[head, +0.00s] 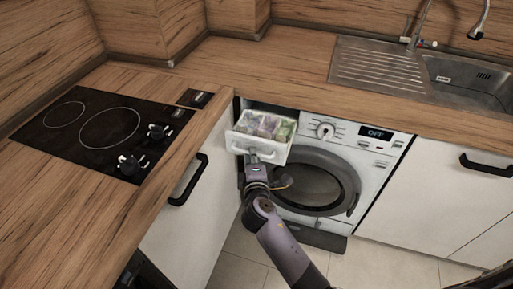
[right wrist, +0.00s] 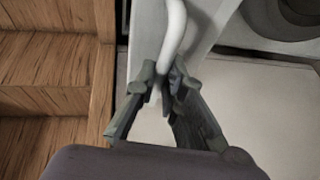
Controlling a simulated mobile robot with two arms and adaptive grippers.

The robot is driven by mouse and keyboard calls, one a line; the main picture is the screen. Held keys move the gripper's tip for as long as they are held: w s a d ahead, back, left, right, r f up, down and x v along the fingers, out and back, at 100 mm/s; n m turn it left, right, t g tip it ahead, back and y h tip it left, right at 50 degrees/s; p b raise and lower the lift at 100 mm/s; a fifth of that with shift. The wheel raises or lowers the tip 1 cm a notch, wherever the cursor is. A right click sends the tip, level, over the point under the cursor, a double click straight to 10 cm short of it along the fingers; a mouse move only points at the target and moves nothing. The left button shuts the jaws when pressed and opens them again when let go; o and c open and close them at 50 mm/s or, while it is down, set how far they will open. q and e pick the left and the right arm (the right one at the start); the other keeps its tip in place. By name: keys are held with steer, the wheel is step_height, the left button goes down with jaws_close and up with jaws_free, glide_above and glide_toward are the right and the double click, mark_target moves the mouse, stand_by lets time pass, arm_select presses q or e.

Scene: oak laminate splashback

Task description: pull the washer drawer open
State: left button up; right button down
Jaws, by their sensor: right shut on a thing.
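The white washer (head: 385,150) stands under the worktop, with its round dark door (head: 315,182) closed. Its detergent drawer (head: 278,152) sticks out from the upper left of the front, and its open top shows compartments with coloured contents. My right gripper (head: 252,160) is at the drawer's front, below its left part. In the right wrist view, the fingers of this gripper (right wrist: 165,88) are shut around the white drawer handle (right wrist: 174,40). The fingers hide part of the handle. My left gripper is not in view.
A white cabinet door with a black handle (head: 188,180) stands close to the left of the drawer. A wooden worktop (head: 270,82) runs above, with a black hob (head: 100,130) and a steel sink (head: 465,85). Tiled floor (head: 375,262) is free before the washer.

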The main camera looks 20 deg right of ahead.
steer(key=shift+s+a, duration=0.4)
steer(key=shift+s, duration=0.2)
steer(key=c, duration=1.7)
jaws_free()
steer(key=shift+o, duration=0.2)
steer(key=v, duration=1.2)
